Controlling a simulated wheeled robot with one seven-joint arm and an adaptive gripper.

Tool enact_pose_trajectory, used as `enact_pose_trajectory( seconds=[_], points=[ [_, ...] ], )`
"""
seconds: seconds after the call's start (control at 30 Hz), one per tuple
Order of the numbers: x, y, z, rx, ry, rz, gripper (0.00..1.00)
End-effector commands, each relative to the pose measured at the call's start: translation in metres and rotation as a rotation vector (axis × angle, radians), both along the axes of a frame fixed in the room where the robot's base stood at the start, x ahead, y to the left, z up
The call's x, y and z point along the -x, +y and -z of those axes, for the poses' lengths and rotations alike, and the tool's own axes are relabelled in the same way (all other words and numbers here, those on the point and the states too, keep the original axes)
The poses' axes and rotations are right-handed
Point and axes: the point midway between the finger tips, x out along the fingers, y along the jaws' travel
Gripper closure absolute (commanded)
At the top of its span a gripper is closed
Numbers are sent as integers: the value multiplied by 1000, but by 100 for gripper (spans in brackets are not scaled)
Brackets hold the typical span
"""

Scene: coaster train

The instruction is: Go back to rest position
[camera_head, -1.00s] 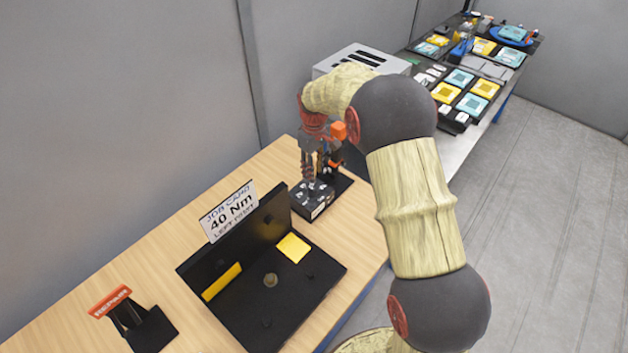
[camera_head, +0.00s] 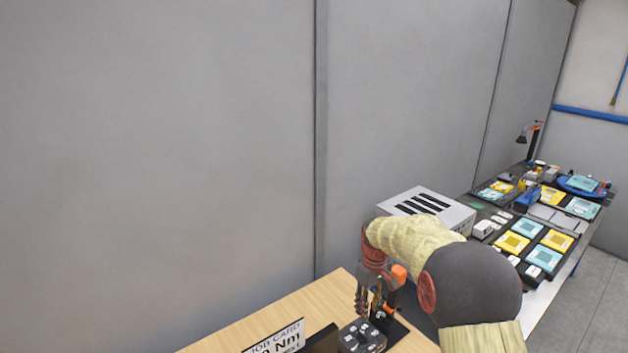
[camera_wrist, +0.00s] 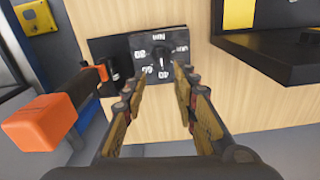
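My gripper (camera_head: 368,306) is over the wooden bench, just above a black dial box (camera_head: 362,338). In the wrist view my gripper (camera_wrist: 158,88) has its two fingers apart with nothing between them. The dial box (camera_wrist: 160,62) lies past the fingertips, its knob and printed numbers showing between and above them. The fingers look clear of the knob, though the exact gap is hard to tell.
An orange-handled tool (camera_wrist: 45,120) stands beside the dial box. A job card (camera_head: 275,342) is at the bottom edge. A grey slotted box (camera_head: 425,203) and a table with yellow and teal parts (camera_head: 530,240) are at right. A grey wall is behind.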

Motion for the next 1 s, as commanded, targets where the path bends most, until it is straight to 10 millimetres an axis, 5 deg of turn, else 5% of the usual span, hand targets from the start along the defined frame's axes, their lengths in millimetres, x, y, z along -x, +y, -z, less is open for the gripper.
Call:
enact_pose_trajectory(
  seconds=[0.17,0.7,1.0],
  points=[
    [46,0,23,3,69,131,71],
    [197,1,-55,-10,-34,409,71],
    [283,2,-80,-42,-157,490,71]
  ],
)
